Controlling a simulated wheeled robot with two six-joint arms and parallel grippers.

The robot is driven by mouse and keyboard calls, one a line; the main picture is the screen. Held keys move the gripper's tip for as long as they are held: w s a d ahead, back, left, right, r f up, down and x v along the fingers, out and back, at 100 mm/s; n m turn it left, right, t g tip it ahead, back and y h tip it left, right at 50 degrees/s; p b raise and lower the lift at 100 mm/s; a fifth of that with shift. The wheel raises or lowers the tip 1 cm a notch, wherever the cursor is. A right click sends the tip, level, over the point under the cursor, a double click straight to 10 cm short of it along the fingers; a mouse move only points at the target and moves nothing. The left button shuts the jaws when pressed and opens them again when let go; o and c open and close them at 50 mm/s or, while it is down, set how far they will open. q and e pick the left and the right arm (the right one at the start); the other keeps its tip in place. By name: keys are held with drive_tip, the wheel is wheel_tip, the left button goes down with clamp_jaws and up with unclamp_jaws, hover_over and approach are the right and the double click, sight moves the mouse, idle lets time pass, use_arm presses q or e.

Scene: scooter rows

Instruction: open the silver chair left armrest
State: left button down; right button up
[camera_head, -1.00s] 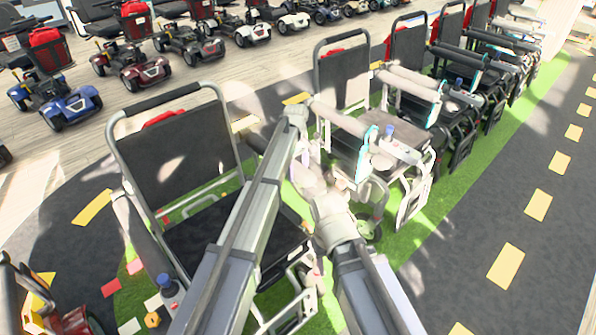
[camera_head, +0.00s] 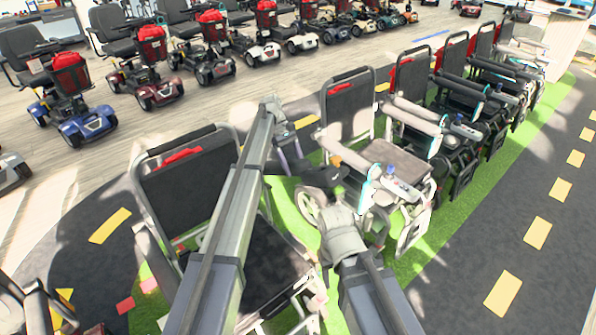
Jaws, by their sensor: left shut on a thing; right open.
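A wheelchair with silver-grey tubing, black backrest and black seat (camera_head: 190,190) stands at the front left of the row. Its armrest on the picture's left (camera_head: 153,250) slopes down beside the seat. My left arm crosses in front of the chair and hides much of its other side, including most of that armrest. My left gripper (camera_head: 287,158) is just right of the backrest, shut on what seems to be that armrest; the contact is hard to make out. My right gripper (camera_head: 325,178) is open, near the wheel of the neighbouring chair.
A second wheelchair (camera_head: 348,105) stands close on the right, its light armrest (camera_head: 345,155) near my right gripper. More wheelchairs continue behind it on the green strip. Mobility scooters (camera_head: 75,110) line the back. The dark path (camera_head: 480,245) at the right is clear.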

use_arm(q)
drive_tip(key=shift+w+a+r, duration=0.2)
drive_tip(key=shift+a+r, duration=0.05)
drive_tip(key=shift+r, duration=0.2)
unclamp_jaws()
idle(0.3)
wheel_tip(320, 180, up, 10)
drive_tip(key=p, duration=1)
